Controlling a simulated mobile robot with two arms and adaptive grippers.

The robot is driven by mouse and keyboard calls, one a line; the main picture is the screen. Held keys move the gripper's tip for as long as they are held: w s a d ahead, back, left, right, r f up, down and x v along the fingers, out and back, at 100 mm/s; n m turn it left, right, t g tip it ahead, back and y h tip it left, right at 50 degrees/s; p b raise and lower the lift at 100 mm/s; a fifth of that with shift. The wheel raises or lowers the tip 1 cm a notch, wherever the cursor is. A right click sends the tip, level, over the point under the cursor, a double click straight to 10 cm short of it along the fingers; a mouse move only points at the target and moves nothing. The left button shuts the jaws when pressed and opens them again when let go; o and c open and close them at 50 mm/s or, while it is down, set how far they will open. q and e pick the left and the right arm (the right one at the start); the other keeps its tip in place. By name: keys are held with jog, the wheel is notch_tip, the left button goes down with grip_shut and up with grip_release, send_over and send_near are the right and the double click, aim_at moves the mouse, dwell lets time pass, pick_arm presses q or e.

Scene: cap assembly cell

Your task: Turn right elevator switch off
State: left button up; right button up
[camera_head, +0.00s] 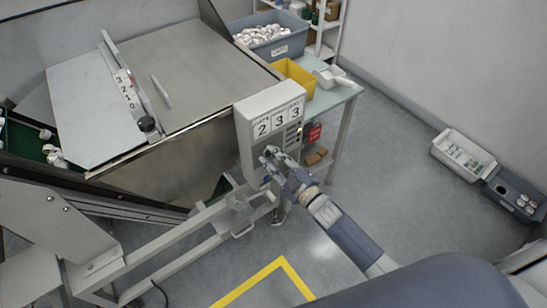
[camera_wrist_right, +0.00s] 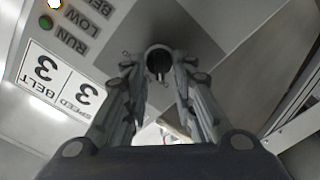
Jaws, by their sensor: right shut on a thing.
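A grey control box (camera_head: 249,135) with number plates 2, 3, 3 stands at the right end of the machine. In the right wrist view a dark round switch knob (camera_wrist_right: 158,58) sticks out of the box's panel. My right gripper (camera_head: 270,157) is at the lower front of the box. In the wrist view its two fingers (camera_wrist_right: 159,75) stand on either side of the knob, shut on it. The fingertips partly hide the knob, and its turn position cannot be read. My left gripper is not in view.
Plates marked BELT and SPEED (camera_wrist_right: 60,82) and lights labelled RUN and LOW (camera_wrist_right: 80,30) sit beside the knob. A table (camera_head: 337,95) with a yellow bin (camera_head: 296,75) stands behind the box. Grey bins (camera_head: 463,155) lie on the floor at right. The floor between is clear.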

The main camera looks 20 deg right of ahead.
jog(key=shift+f, duration=0.1)
jog(key=o, duration=0.7)
jog(key=shift+c, duration=0.2)
jog(key=v, duration=1.2)
jog(key=shift+w, duration=0.1)
